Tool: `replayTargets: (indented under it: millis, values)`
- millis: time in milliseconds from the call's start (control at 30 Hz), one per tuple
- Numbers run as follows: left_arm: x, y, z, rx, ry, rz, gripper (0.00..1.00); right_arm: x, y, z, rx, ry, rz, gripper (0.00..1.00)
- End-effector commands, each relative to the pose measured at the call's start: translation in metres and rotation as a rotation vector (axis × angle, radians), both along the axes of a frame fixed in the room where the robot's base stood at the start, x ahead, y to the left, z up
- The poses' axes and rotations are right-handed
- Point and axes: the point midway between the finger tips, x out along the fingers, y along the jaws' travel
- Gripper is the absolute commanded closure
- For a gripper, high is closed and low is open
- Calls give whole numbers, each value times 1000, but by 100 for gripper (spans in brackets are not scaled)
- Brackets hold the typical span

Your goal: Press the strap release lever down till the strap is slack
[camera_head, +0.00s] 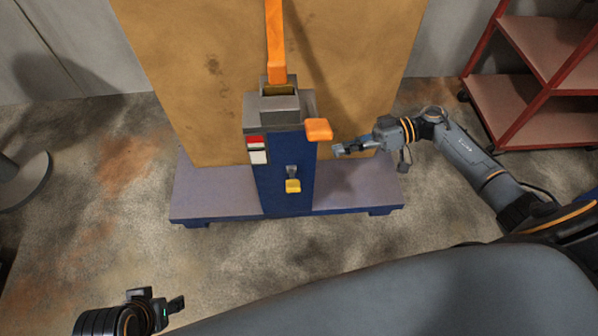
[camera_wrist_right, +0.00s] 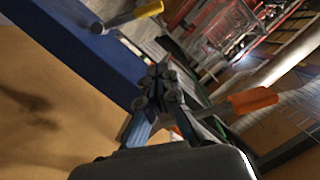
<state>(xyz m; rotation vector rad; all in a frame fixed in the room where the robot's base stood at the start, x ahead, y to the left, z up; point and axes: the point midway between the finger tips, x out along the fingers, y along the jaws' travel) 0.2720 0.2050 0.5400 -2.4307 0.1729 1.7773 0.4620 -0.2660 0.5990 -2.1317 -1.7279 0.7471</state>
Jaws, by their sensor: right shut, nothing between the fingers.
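An orange strap (camera_head: 275,40) runs straight up the tan panel from a grey strap housing (camera_head: 278,106) on a blue post. An orange-ended lever (camera_head: 319,129) sticks out to the right of the housing. It also shows in the right wrist view (camera_wrist_right: 250,103). A lower yellow-ended lever (camera_head: 293,186) is on the post's front, also in the right wrist view (camera_wrist_right: 148,12). Neither lever is labelled. My right gripper (camera_head: 338,149) is shut and empty, just right of and below the orange end, apparently apart from it. My left gripper (camera_head: 165,303) is low at the left, away from the post; its jaws are unclear.
The blue post (camera_head: 283,170) stands on a wide base (camera_head: 215,195) before the tall tan panel (camera_head: 190,70). A red-framed shelf (camera_head: 530,95) is at the right. Floor in front is clear.

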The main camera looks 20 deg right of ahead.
Motion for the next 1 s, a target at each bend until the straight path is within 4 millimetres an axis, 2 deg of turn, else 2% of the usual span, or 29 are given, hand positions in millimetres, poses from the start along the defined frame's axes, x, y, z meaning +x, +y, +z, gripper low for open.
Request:
replayTargets:
  millis: [300,433,600,900,1000]
  values:
    - [0,0,1,0,0,0,60,0,1,1,1,0,1,100]
    - [-1,0,2,0,-1,0,60,1,9,-2,3,-1,2,100]
    - [-2,0,6,0,-7,0,60,5,36,-7,6,-2,2,100]
    - [-2,0,-5,0,-4,1,60,15,98,-21,5,-4,0,100]
    - [-2,0,-11,0,-4,1,60,6,100,-37,2,2,-3,100]
